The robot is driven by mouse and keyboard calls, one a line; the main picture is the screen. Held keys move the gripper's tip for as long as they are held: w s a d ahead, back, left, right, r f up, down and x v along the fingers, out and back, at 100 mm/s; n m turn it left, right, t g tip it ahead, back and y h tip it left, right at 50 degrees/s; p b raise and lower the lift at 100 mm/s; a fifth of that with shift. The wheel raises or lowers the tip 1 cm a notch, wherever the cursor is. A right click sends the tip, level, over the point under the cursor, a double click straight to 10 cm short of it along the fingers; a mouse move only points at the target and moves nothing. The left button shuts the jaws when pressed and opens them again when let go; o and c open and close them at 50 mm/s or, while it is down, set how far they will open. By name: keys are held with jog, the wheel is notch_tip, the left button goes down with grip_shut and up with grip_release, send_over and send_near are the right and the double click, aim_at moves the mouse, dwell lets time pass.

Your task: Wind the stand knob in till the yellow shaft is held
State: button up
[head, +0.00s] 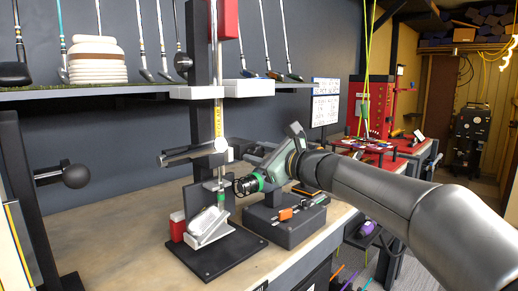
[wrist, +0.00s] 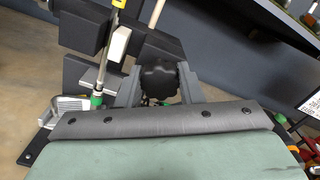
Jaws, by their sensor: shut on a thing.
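The black lobed knob (wrist: 160,82) sits between the two grey fingers of my gripper (wrist: 160,76) in the wrist view. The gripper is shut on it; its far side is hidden. In the head view my gripper (head: 254,162) reaches in from the right, just beside the stand, and the knob cannot be made out clearly. The shaft with a yellow section (head: 218,122) stands upright at the stand, and its yellow part shows at the top of the wrist view (wrist: 118,4). The stand's black base plate (head: 215,256) lies on the bench. Whether the shaft is clamped cannot be told.
A silver angled clubhead-like piece (head: 207,228) and a red block (head: 177,227) stand on the base plate. A dark box with an orange tool (head: 287,228) is to the right. A shelf with clubs (head: 130,90) runs behind.

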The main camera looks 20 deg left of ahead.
jog(key=shift+m, duration=0.6)
jog(key=shift+p, duration=0.3)
jog(key=o, duration=1)
jog(key=shift+c, duration=0.2)
jog(key=b+v, duration=0.1)
jog(key=v, duration=1.6)
jog(key=shift+d, duration=0.25)
jog(key=shift+f, duration=0.1)
